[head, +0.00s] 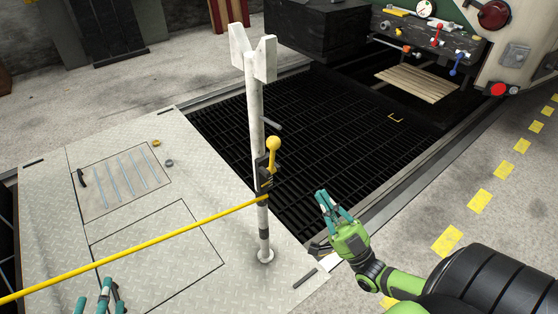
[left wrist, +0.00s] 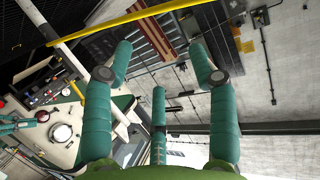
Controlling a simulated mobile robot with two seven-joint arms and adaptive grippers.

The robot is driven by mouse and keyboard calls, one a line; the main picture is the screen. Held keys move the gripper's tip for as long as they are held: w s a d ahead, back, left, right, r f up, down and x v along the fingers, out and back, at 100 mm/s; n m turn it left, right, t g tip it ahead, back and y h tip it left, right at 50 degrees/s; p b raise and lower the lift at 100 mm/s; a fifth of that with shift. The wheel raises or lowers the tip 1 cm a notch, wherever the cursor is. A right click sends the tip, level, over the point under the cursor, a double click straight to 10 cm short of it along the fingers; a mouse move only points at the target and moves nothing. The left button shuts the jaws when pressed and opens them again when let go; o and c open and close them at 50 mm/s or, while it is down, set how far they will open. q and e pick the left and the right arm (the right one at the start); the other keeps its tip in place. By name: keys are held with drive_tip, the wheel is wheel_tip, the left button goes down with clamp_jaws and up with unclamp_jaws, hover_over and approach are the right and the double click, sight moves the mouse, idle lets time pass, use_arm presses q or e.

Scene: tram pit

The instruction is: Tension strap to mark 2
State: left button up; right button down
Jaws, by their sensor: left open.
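A yellow strap (head: 130,246) runs taut-looking from the left edge to a white post (head: 257,120) with a forked top. It meets the post beside a dark ratchet (head: 264,175) with a yellow ball-ended lever (head: 273,150) pointing up. I cannot make out any numbered marks. My left gripper (head: 105,286) is at the bottom left, partly cut off, below the strap. In the left wrist view its teal fingers (left wrist: 163,68) are spread and empty, with the strap (left wrist: 150,12) beyond them. My right gripper (head: 332,203) is right of the post, clear of it; its finger opening is unclear.
The post stands on a chequered metal plate (head: 180,205) with hatch panels and small loose parts. A dark grating (head: 340,130) lies behind it. A rack of coloured levers (head: 430,40) and a wooden pallet (head: 418,82) are at the back right. Yellow floor dashes (head: 479,200) run at right.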

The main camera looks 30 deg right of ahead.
use_arm(q)
wheel_tip(320, 180, up, 8)
drive_tip(key=d+t+h+b, duration=0.1)
drive_tip(key=d+t+h, duration=0.1)
drive_tip(key=t, duration=0.2)
drive_tip(key=shift+w+d+m, duration=0.15)
drive_tip(key=shift+d+m, duration=0.2)
drive_tip(key=shift+m, duration=0.05)
use_arm(e)
drive_tip(key=w+f+x, duration=0.1)
drive_tip(key=f+x, duration=0.1)
drive_tip(key=x, duration=1)
drive_tip(key=shift+w+a+r, duration=0.15)
drive_tip(key=shift+w+a, duration=0.05)
drive_tip(key=shift+w, duration=0.35)
